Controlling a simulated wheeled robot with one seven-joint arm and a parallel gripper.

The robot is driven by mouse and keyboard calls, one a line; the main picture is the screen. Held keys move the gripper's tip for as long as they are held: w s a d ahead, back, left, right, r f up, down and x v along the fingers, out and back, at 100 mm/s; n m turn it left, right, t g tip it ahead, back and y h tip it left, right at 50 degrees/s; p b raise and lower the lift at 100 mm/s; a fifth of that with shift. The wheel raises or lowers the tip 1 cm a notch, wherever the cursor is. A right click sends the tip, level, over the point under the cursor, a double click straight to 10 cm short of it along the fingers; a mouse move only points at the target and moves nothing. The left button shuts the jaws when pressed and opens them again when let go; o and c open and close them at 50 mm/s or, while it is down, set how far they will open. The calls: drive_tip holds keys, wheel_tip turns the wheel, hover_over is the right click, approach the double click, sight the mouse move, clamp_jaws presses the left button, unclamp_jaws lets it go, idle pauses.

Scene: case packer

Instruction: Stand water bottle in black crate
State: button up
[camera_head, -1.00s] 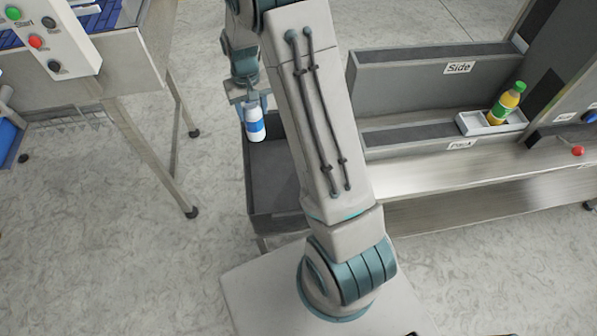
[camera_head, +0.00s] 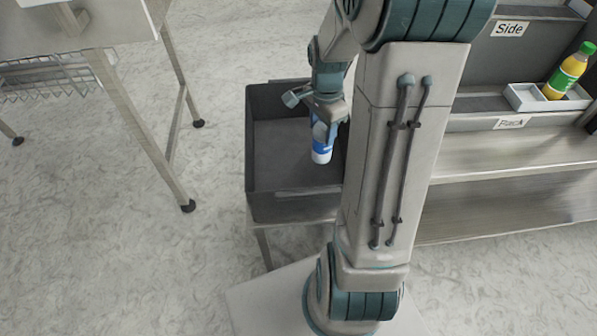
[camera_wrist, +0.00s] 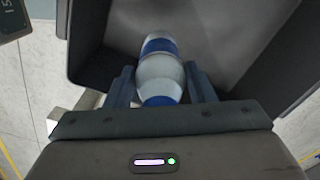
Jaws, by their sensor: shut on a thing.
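The water bottle (camera_head: 321,150), white with a blue band, is held by my gripper (camera_head: 326,112), which is shut on it. It looks close to upright in the head view, and its upper part is hidden by the gripper. In the wrist view the bottle (camera_wrist: 160,75) sits between the two fingers. The black crate (camera_head: 276,209) stands on a low stand left of my arm. The bottle is over the inside of the crate, towards its right side. I cannot tell whether its base touches the crate floor. My arm hides the crate's right part.
At right, a metal bench (camera_head: 500,172) carries grey bins labelled Side and Pack. A yellow-orange bottle with a green cap (camera_head: 567,72) is in a small white tray (camera_head: 525,97) there. A metal table (camera_head: 128,92) stands at left. Floor between is clear.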

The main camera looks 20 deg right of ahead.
sight(322, 158)
drive_tip(key=shift+s+d+f+m+b, duration=0.2)
drive_tip(key=shift+s+f+m+b, duration=0.25)
drive_tip(key=shift+f, duration=0.3)
wheel_tip(322, 158, down, 10)
drive_tip(key=shift+r+b, duration=0.2)
drive_tip(key=shift+b, duration=0.25)
drive_tip(key=shift+f, duration=0.25)
drive_tip(key=o, duration=1.2)
drive_tip(key=shift+r, duration=0.1)
drive_tip(key=shift+c, duration=0.2)
